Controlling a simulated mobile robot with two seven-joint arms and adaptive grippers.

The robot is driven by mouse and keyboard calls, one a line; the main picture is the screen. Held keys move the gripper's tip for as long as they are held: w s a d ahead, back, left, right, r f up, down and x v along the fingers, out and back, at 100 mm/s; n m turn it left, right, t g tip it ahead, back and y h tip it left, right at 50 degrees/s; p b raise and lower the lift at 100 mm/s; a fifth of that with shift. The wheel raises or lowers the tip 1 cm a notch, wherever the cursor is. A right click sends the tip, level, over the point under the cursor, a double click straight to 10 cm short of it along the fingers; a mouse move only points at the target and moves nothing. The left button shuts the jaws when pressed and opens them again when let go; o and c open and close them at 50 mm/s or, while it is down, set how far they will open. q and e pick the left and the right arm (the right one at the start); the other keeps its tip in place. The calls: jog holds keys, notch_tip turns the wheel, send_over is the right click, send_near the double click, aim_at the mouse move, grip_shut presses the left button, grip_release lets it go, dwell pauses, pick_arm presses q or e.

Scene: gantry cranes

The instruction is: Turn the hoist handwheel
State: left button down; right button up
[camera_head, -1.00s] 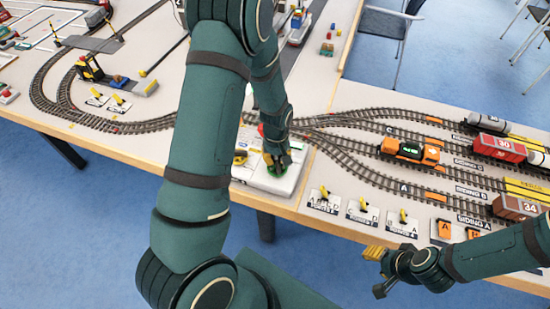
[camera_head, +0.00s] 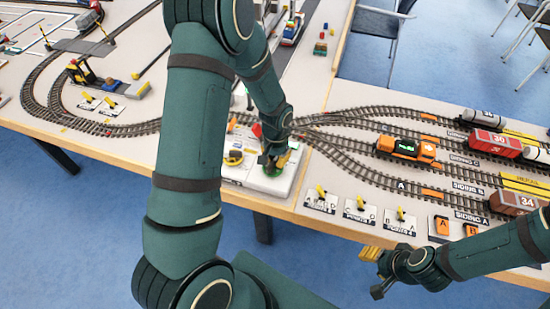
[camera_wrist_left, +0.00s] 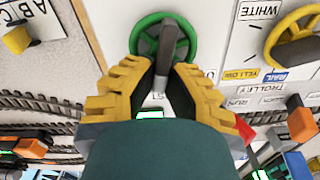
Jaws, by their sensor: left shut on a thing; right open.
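The green hoist handwheel (camera_wrist_left: 150,32) lies on a white panel at the top of the left wrist view, with the label below it partly hidden. It has a grey bar-like handle (camera_wrist_left: 168,45) reaching toward me. My left gripper (camera_wrist_left: 165,75) has its yellow-padded fingers closed together on this handle. In the head view the green wheel (camera_head: 271,171) shows only in part beneath my left gripper (camera_head: 276,158). My right gripper (camera_head: 372,256) is open and empty, in front of the table edge at the lower right.
A red thing (camera_head: 257,131) stands behind the panel. Tracks, an orange locomotive (camera_head: 408,149) and small yellow switch levers (camera_head: 361,203) lie to the right.

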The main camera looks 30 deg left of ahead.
aim_at(276, 159)
pick_arm(q)
jog(key=shift+s+d+f+m, duration=0.1)
jog(key=shift+m, duration=0.2)
jog(key=c, duration=1)
grip_release()
jog(key=shift+r, duration=0.5)
notch_tip(276, 159, up, 11)
jog(key=shift+r, duration=0.1)
